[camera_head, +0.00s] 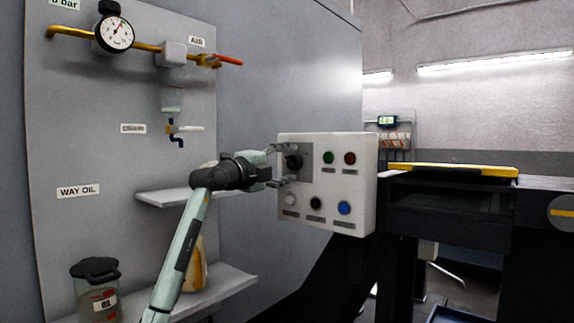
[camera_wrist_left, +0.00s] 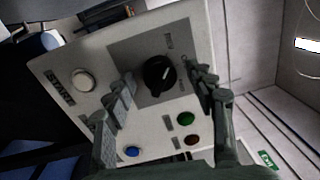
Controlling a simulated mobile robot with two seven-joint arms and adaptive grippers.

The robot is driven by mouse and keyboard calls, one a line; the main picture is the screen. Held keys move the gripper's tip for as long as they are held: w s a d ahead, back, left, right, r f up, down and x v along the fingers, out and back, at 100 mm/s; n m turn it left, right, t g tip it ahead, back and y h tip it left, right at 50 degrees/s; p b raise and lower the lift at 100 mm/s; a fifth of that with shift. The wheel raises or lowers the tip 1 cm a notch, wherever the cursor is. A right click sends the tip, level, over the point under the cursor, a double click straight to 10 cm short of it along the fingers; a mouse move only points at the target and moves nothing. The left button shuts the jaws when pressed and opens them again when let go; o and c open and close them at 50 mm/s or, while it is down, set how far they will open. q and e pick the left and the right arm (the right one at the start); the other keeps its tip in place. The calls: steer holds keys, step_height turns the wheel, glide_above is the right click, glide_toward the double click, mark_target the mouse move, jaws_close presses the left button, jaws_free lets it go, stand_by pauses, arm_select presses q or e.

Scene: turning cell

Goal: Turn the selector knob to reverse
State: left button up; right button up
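The selector knob (camera_head: 293,162) is a round black knob on a grey plate at the upper left of the white control box (camera_head: 358,190). My left gripper (camera_head: 279,166) is in front of the box at the knob. In the left wrist view its two fingers (camera_wrist_left: 160,85) are spread, one on each side of the knob, with visible gaps. My right gripper is in neither view.
The box also bears a green button (camera_head: 328,157), a red button (camera_head: 350,158), a blue button (camera_head: 344,208), a black button (camera_head: 315,203) and a white one (camera_head: 291,200). A shelf (camera_head: 170,196) lies left of the gripper. A dark machine bed (camera_head: 450,225) stands right.

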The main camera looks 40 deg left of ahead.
arm_select(q)
steer(key=s, duration=1.2)
steer(key=shift+a+f, duration=0.35)
steer(key=shift+f, duration=0.05)
